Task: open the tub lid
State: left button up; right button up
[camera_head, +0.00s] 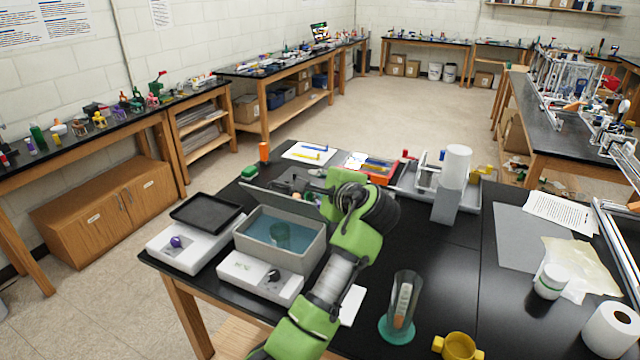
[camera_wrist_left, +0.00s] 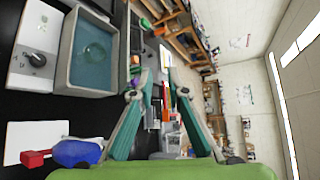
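The grey tub (camera_head: 300,257) stands near the left end of the black table, with blue water and a greenish round item (camera_head: 283,235) in it. Its grey lid (camera_head: 262,196) is raised and tilted at the far side, so the tub's top is uncovered. The tub also shows in the left wrist view (camera_wrist_left: 68,75). My left gripper (camera_wrist_left: 160,76) is open, its two fingers apart with nothing visibly held between them. In the head view the left arm covers most of that gripper, near the lid's right end; whether they touch cannot be told. My right gripper is not in view.
A white unit with a dark knob (camera_head: 240,268) stands before the tub. A unit with a black tray (camera_head: 207,211) stands left. Clear table lies between arm and grey mat.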

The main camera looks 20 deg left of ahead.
pick_arm(q)
jog(key=shift+v, duration=1.4)
